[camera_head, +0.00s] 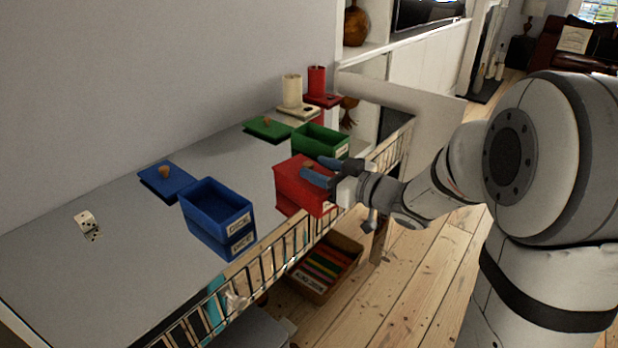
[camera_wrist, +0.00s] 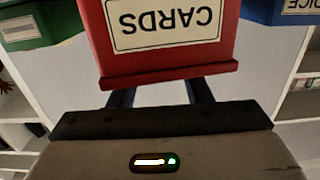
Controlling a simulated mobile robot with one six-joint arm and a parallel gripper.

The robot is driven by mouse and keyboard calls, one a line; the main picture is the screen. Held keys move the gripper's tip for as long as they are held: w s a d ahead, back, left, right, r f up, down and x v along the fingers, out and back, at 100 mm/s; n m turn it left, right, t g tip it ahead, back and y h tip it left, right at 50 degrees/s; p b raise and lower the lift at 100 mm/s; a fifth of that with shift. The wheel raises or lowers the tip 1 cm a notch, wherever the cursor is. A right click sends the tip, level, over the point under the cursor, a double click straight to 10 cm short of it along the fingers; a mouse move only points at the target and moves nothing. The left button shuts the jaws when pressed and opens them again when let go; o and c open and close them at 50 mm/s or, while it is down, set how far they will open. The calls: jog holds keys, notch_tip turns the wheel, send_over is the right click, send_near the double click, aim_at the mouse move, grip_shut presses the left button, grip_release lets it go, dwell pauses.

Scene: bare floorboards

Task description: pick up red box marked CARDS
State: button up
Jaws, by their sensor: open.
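The red box marked CARDS (camera_head: 296,190) stands on the grey table top near its front edge, with a small brown knob on top. In the wrist view the red box (camera_wrist: 165,60) fills the upper middle, its CARDS label upside down. My gripper (camera_head: 314,170) is open at the top of the red box, its dark fingers reaching over it on either side of the knob. In the wrist view the fingers of my gripper (camera_wrist: 160,96) show apart, and their tips are hidden behind the box. I cannot tell whether they touch it.
An open blue box (camera_head: 217,215) stands to the left, with a blue lid (camera_head: 166,180) behind it. An open green box (camera_head: 320,142) is just behind the red box, near a green lid (camera_head: 268,128). Dice (camera_head: 88,225) lie at far left. A crate (camera_head: 325,268) sits below the table.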

aim_at(313, 165)
jog(key=x, duration=0.3)
jog(key=shift+w+a+b, duration=0.2)
jog(key=shift+w+b, duration=0.05)
jog(key=shift+b, duration=0.05)
jog(key=shift+c, duration=0.2)
grip_shut()
notch_tip(313, 165, up, 10)
jog(key=p, duration=0.3)
jog(key=shift+p, duration=0.35)
